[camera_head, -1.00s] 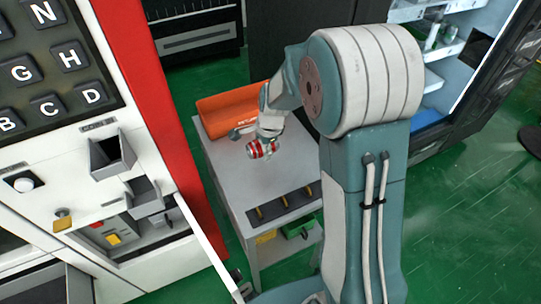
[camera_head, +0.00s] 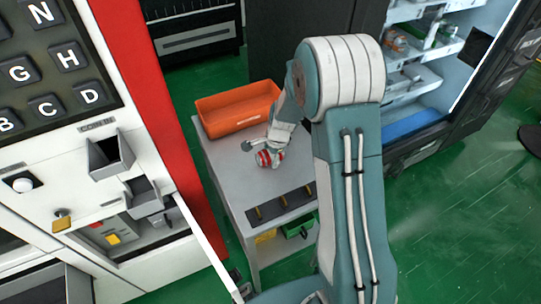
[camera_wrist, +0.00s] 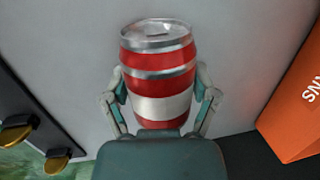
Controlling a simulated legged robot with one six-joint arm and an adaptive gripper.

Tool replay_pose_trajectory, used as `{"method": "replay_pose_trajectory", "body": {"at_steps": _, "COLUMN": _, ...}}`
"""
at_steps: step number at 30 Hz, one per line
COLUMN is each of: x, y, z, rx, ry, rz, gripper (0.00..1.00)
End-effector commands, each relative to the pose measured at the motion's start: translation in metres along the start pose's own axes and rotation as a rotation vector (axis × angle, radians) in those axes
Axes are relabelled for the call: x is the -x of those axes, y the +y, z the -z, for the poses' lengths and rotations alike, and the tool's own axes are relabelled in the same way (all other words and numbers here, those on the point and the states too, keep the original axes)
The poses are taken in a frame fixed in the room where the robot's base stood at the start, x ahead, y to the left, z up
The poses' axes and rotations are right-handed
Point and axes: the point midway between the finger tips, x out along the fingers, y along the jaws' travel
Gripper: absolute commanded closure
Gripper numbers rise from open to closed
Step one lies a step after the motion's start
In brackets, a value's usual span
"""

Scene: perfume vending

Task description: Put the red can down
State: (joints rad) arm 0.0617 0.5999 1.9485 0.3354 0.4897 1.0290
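The red can (camera_wrist: 158,85) has silver and white bands and fills the middle of the wrist view, its silver top pointing away from my palm. My gripper (camera_wrist: 160,98) has one finger on each side of the can and is shut on it. In the head view the can (camera_head: 265,158) is tilted and small, in my gripper (camera_head: 264,150) over the grey table (camera_head: 228,172). Whether the can touches the table cannot be told.
An orange bin (camera_head: 238,122) stands at the table's back, close to my gripper. The vending machine (camera_head: 100,160) is at left, an open display cabinet (camera_head: 425,75) at right. Bare tabletop surrounds the can.

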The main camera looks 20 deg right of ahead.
Motion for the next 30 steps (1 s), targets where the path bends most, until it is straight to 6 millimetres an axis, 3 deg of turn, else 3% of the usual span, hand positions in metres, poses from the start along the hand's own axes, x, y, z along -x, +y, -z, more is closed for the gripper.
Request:
{"method": "replay_pose_trajectory", "body": {"at_steps": 16, "x": 0.006, "y": -0.001, "z": 0.000, "rx": 0.000, "ry": 0.001, "rz": 0.002, "gripper": 0.00}}
{"method": "replay_pose_trajectory", "body": {"at_steps": 30, "x": 0.096, "y": -0.001, "z": 0.000, "rx": 0.000, "ry": 0.002, "rz": 0.004, "gripper": 0.00}}
